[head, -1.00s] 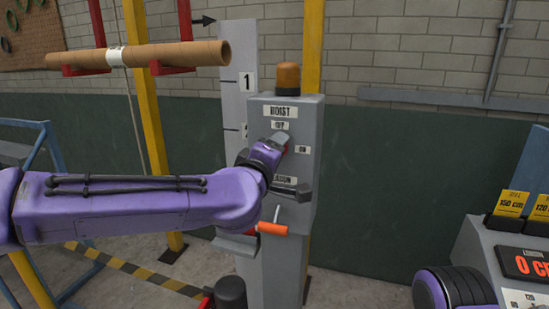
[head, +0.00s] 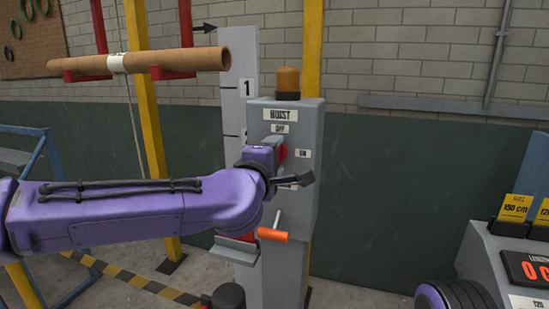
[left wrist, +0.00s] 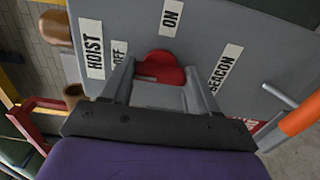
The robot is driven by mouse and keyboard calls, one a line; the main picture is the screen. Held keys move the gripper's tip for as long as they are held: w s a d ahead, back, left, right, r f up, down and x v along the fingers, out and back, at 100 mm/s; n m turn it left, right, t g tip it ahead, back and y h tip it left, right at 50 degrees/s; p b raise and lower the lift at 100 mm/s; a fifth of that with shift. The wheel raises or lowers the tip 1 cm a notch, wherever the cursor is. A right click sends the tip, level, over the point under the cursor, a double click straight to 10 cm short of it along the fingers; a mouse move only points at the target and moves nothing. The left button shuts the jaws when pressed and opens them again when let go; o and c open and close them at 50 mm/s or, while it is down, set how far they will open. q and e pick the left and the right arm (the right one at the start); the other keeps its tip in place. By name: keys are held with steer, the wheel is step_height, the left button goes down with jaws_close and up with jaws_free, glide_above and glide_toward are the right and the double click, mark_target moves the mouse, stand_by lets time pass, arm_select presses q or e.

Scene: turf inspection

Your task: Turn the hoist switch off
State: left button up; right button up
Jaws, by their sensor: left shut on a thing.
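The grey hoist box stands in the middle of the head view (head: 309,180), with HOIST, OFF and ON labels on its face. Its red switch (head: 283,153) is mostly hidden there by my left gripper (head: 277,156). In the left wrist view the red switch (left wrist: 161,68) sits between the two fingers of my left gripper (left wrist: 158,84), which is shut on it. The OFF label (left wrist: 119,54) lies beside one finger, and the ON label (left wrist: 171,17) lies beyond the switch. Which label the switch points to is hard to tell. My right gripper is not in view.
An orange beacon (head: 287,82) tops the box. An orange-handled crank (head: 273,236) sticks out below my left wrist. A cardboard tube (head: 150,61) hangs on red hooks at the left. A grey console (head: 487,258) stands at the right.

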arm_select(q)
steer(key=o, duration=1.1)
steer(key=shift+c, duration=0.2)
steer(key=b+v, duration=0.2)
steer(key=v, duration=0.8)
steer(key=shift+s+b, duration=0.25)
steer(key=shift+b, duration=0.15)
steer(key=shift+a, duration=0.1)
